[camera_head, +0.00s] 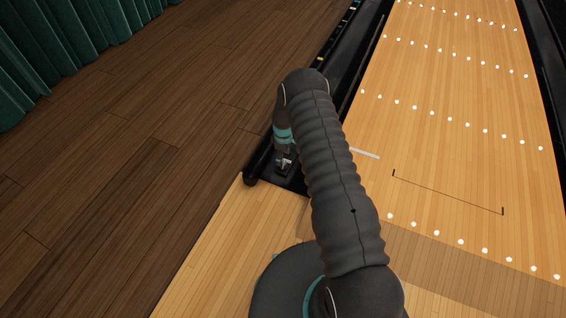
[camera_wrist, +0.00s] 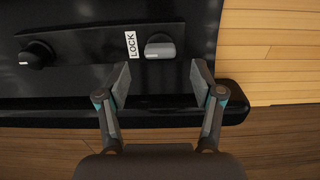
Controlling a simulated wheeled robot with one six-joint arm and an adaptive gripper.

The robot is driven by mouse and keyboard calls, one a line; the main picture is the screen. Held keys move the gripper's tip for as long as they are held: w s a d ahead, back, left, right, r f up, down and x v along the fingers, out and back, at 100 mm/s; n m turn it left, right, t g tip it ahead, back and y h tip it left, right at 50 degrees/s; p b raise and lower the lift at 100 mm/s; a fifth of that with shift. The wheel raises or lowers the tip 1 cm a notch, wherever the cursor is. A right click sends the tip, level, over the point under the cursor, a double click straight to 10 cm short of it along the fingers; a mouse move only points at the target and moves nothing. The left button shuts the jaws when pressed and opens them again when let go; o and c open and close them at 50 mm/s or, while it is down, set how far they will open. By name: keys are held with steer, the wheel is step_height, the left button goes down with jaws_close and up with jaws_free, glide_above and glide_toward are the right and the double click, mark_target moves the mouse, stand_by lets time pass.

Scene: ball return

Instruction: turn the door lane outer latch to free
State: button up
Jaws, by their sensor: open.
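In the wrist view a grey oblong knob (camera_wrist: 160,46) sits on a black panel (camera_wrist: 95,45), its long side running left to right. A white label reading LOCK (camera_wrist: 131,44) is just left of it. A black round knob (camera_wrist: 38,54) with a small pale mark is farther left. I cannot tell from any label which knob is the outer latch. My gripper (camera_wrist: 161,80) is open and empty, its fingertips below the grey knob and apart from it. In the head view my gripper (camera_head: 284,163) is over the black gutter end, and the knobs cannot be made out.
A pale wooden lane (camera_head: 450,130) with rows of white dots lies to the right in the head view. Dark floorboards (camera_head: 150,120) lie clear to the left, with a green curtain (camera_head: 70,45) behind. A rounded black edge (camera_wrist: 175,110) runs below the panel.

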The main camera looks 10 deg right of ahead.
steer(key=shift+f, duration=2.15)
steer(key=c, duration=1.1)
steer(key=shift+c, duration=0.2)
steer(key=shift+f+m+b, duration=0.1)
steer(key=shift+m+b, duration=0.3)
steer(key=shift+b, duration=0.25)
steer(key=shift+w+f+m+b, duration=0.1)
steer(key=shift+m+b, duration=0.9)
steer(key=shift+b, duration=0.15)
steer(key=m+b, duration=0.3)
steer(key=shift+m, duration=0.3)
steer(key=m+b, duration=0.2)
steer(key=m, duration=0.1)
steer(key=m+b, duration=0.1)
steer(key=m, duration=0.1)
steer(key=shift+r, duration=0.25)
steer(key=shift+m, duration=0.4)
